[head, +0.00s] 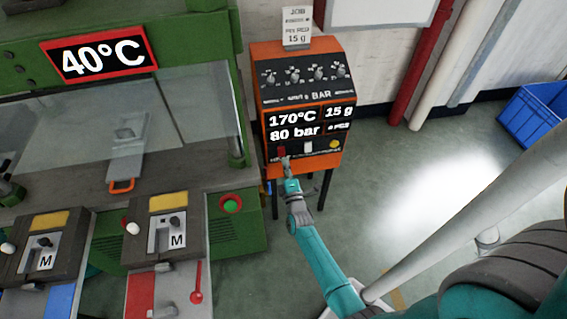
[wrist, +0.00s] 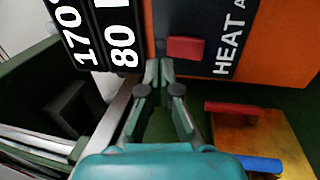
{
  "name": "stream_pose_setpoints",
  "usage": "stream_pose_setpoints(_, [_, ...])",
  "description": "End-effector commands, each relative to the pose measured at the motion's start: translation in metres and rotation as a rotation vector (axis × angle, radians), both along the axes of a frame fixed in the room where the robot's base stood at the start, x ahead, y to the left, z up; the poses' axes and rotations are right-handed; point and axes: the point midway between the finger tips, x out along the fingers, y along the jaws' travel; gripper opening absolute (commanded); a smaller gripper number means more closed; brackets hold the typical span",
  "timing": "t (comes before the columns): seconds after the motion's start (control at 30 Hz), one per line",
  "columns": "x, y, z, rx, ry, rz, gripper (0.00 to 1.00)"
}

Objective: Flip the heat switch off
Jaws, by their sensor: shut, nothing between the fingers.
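The heat switch (wrist: 185,49) is a red rocker on the dark lower panel of the orange control box (head: 348,60). In the wrist view the word HEAT is printed beside it. In the head view the red switch (head: 281,152) is at the panel's lower left, just above my gripper. My gripper (wrist: 160,66) is shut and empty, its fingertips close to the panel beside the switch. I cannot tell whether the fingertips touch it, or which way the rocker is set.
The panel also has a white switch (head: 308,147) and a yellow button (head: 334,144). Its display (head: 293,126) reads 170°C and 80 bar. The green machine (head: 225,100) with a 40°C display (head: 102,56) stands left. A blue crate (head: 535,115) is far right. Open floor lies right of the box.

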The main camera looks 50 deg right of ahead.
Motion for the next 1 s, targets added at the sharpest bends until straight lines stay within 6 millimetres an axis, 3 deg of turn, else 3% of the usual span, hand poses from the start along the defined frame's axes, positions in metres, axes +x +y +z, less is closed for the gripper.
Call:
stream_pose_setpoints(0.6, [-0.062,0.047,0.015,0.0,0.0,0.001,0.0])
stream_pose_setpoints(1.0, [-0.07,0.052,0.018,-0.001,0.0,0.0,0.0])
